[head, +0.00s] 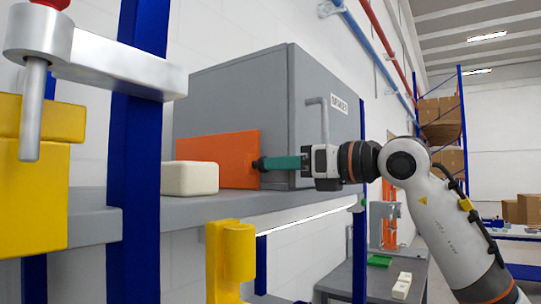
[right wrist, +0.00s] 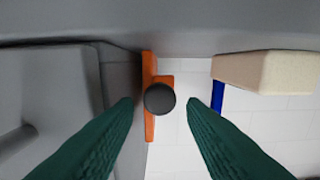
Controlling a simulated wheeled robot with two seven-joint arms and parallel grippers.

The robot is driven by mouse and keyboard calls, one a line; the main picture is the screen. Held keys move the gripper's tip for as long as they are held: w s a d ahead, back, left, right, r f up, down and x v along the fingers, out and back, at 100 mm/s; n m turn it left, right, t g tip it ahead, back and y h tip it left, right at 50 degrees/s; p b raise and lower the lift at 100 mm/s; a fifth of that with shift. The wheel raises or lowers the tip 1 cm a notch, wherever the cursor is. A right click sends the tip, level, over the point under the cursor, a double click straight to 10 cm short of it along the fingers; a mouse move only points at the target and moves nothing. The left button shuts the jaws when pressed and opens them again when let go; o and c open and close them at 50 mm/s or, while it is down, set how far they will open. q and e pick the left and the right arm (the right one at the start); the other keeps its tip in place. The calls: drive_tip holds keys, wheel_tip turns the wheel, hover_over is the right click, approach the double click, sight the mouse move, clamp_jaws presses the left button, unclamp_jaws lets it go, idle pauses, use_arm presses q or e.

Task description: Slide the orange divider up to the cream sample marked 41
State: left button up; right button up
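The orange divider (head: 238,150) stands upright on the grey shelf, against the left side of a large grey box. It shows edge-on in the right wrist view (right wrist: 149,122). Its dark round knob (right wrist: 160,99) faces my right gripper. A cream block (head: 190,179) lies on the shelf left of the divider. It also shows in the right wrist view (right wrist: 268,72), with a gap between it and the divider; no number 41 is readable on it. My right gripper (head: 262,163) has teal fingers, open on both sides of the knob, with visible gaps. My left gripper is out of view.
The grey shelf (head: 95,225) runs along the wall. The grey box (head: 235,95) stands right of the divider, with a bent grey handle. A blue post (head: 133,200), a metal arm and yellow parts stand in front at left. A lower table (head: 345,280) holds small cream blocks.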

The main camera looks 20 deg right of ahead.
drive_tip(key=x, duration=0.2)
drive_tip(key=shift+w+a+r+p, duration=0.1)
drive_tip(key=shift+w+a+p, duration=0.1)
drive_tip(key=shift+p, duration=0.15)
drive_tip(key=shift+w+a, duration=0.25)
drive_tip(key=shift+w, duration=0.15)
